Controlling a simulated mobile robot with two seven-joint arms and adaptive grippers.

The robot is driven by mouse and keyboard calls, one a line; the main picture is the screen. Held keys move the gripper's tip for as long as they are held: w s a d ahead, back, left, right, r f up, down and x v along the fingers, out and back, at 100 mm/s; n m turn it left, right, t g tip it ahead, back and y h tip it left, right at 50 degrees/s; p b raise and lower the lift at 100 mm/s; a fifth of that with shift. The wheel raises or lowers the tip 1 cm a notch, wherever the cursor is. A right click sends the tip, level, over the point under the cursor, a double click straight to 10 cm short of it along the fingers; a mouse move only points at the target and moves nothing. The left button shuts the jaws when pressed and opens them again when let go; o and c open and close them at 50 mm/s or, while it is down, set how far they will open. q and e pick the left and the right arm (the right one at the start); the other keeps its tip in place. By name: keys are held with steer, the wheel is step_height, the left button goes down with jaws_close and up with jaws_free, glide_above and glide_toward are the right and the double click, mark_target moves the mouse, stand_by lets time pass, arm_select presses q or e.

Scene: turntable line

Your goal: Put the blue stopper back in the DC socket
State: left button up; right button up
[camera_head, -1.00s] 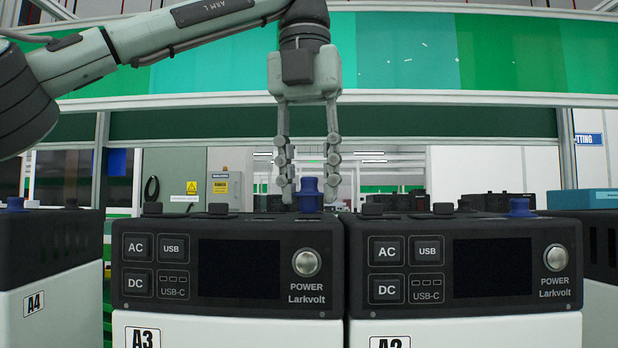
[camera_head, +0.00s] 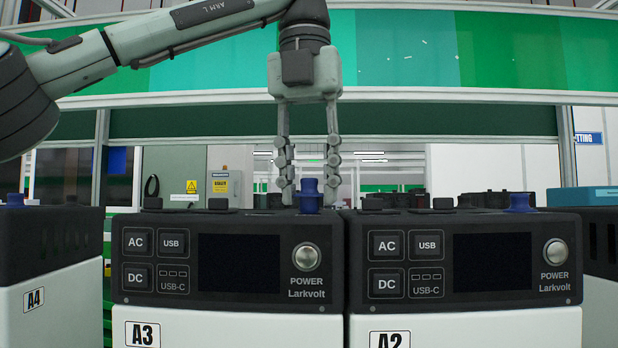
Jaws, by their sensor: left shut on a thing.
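My left gripper (camera_head: 309,196) points straight down above the right part of the unit marked A3 (camera_head: 228,258). It is shut on a blue stopper (camera_head: 309,192), which is upright with its flared lower end level with the unit's top edge. I cannot tell whether the stopper touches the unit or enters a socket. The fingertips are partly hidden behind the stopper and the casing edge. A square marked DC (camera_head: 137,277) is on A3's front; no open DC socket shows, as the top is seen nearly edge-on. My right gripper is out of view.
Black caps (camera_head: 218,204) stand on A3's top. The unit marked A2 (camera_head: 465,260) stands close on the right, with its own blue stopper (camera_head: 519,202). Unit A4 (camera_head: 50,260) is on the left across a gap. A frame crosses behind the arm.

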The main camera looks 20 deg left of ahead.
arm_select(q)
steer(key=shift+f+b, duration=0.3)
steer(key=shift+f, duration=0.25)
steer(key=o, duration=1)
